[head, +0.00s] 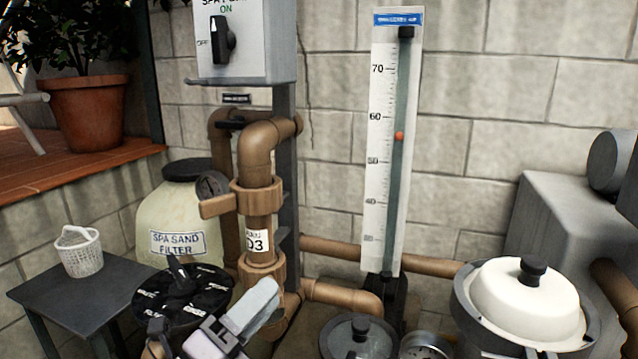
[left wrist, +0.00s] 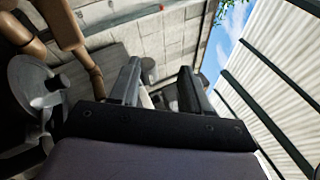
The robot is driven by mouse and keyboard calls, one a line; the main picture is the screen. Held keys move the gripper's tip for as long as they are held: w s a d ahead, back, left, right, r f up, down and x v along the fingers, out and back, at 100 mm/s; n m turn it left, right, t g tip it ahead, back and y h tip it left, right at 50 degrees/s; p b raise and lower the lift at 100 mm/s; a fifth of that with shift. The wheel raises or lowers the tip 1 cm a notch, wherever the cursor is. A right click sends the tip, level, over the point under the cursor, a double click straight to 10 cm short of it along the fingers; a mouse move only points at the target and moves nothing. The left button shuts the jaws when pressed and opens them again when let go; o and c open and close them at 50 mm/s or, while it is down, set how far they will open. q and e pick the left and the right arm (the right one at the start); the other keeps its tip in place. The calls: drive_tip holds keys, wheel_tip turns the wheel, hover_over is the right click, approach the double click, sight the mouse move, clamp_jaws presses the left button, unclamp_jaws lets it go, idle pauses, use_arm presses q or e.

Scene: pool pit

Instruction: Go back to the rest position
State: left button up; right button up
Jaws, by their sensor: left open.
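My left gripper (head: 254,304) is low in the head view, in front of the brown pipes and right of the black multiport valve top. In the left wrist view its two fingers (left wrist: 160,84) stand apart with nothing held between them. The gripper is open and empty. My right gripper does not show in either view.
The black valve top (head: 182,291) sits close left of the gripper, in front of the spa sand filter (head: 160,222). Brown pipes (head: 258,215) rise behind it. A white-lidded pot (head: 525,300) stands at right. A small table (head: 72,290) holds a white basket (head: 79,254).

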use_arm(q)
drive_tip(key=s+a+f+n+y, duration=0.2)
drive_tip(key=a+f+n+y, duration=0.25)
drive_tip(key=f+n, duration=0.45)
drive_tip(key=s+a+f+n+y, duration=0.25)
drive_tip(key=f+n+y, duration=0.25)
drive_tip(key=f+n, duration=0.35)
drive_tip(key=s+a+f+n+g+y, duration=0.1)
drive_tip(key=s+a+f+n+g, duration=0.1)
drive_tip(key=s+f+n, duration=0.3)
drive_tip(key=s+a+f+n+g+y, duration=0.2)
drive_tip(key=s+f+n, duration=0.4)
drive_tip(key=s+f, duration=0.3)
wheel_tip(320, 180, down, 2)
drive_tip(key=a+g, duration=0.1)
drive_tip(key=g, duration=0.1)
drive_tip(key=shift+s+g, duration=0.2)
drive_tip(key=shift+g, duration=0.1)
